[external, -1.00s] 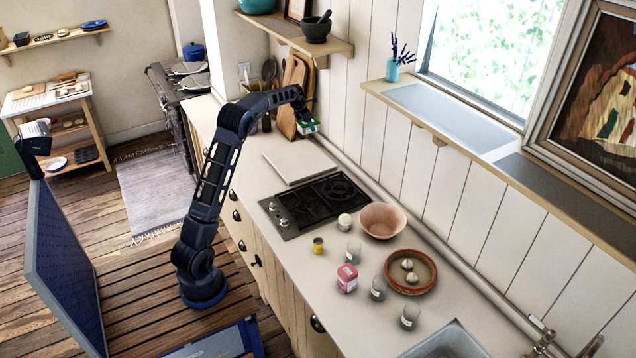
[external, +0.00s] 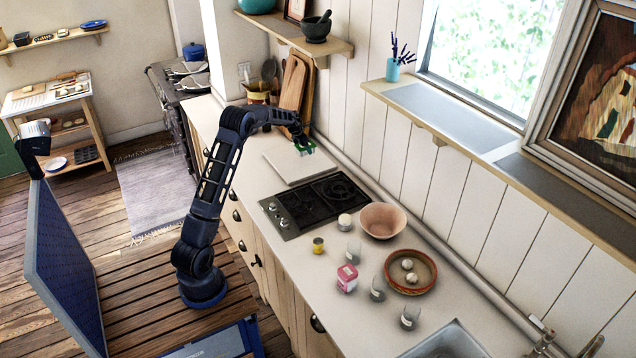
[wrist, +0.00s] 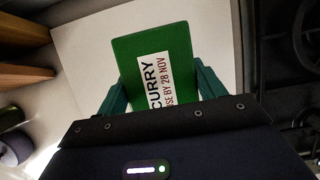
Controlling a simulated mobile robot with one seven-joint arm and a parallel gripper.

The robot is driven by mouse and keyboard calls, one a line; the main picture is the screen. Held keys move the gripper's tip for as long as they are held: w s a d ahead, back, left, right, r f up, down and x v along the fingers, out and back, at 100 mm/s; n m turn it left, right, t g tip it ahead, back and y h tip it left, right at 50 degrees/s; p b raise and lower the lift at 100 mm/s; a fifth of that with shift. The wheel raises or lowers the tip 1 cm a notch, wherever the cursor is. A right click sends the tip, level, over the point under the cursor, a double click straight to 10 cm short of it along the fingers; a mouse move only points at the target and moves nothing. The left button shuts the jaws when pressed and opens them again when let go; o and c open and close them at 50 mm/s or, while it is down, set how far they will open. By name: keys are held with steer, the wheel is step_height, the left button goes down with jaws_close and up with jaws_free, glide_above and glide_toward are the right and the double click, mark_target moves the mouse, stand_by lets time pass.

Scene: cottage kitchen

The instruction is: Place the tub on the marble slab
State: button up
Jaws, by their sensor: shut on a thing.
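The tub is green with a white label reading "CURRY" and a use-by date; it fills the middle of the wrist view (wrist: 180,55). My gripper (wrist: 160,88) is shut on the tub, one finger on each side. In the external view my gripper (external: 303,146) is small and holds the tub over the back part of the pale marble slab (external: 287,172). The slab lies flat on the counter behind the hob and also shows behind the tub in the wrist view (wrist: 85,50). I cannot tell whether the tub touches the slab.
Wooden boards (external: 294,82) lean on the wall just behind the slab. The black hob (external: 314,204) is in front of it. A pink bowl (external: 383,220), a brown dish (external: 427,279) and several jars stand further along the counter.

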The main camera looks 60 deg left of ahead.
steer(key=shift+f, duration=2.45)
steer(key=shift+f, duration=0.15)
steer(key=o, duration=1.2)
steer(key=shift+c, duration=0.2)
